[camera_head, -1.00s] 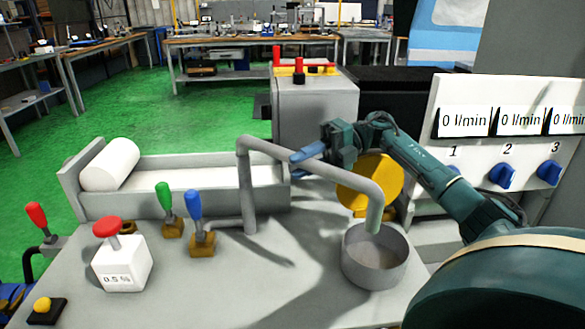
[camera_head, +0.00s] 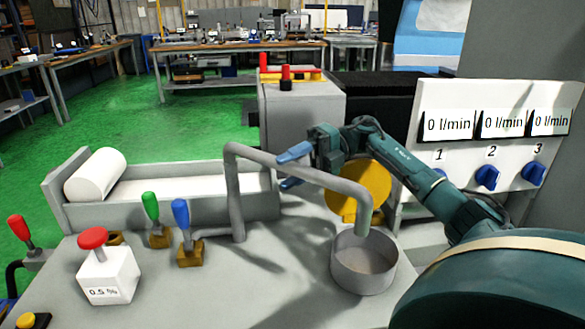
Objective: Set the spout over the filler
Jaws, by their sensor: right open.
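The spout (camera_head: 290,169) is a grey bent pipe that rises from the table, runs to the right and turns down to a greenish tip. The tip hangs over the round grey filler (camera_head: 364,280), toward its back rim as seen here. My right gripper (camera_head: 288,168) is at the spout's horizontal pipe, with one blue finger above it and the other below it in the picture. Its fingers are apart. I cannot tell whether they touch the pipe. My left gripper is not in view.
A green lever (camera_head: 150,208), a blue lever (camera_head: 182,215) and a white box with a red button (camera_head: 93,238) stand left of the spout. A yellow disc (camera_head: 358,186) is behind it. A panel with blue knobs (camera_head: 487,176) is at the right.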

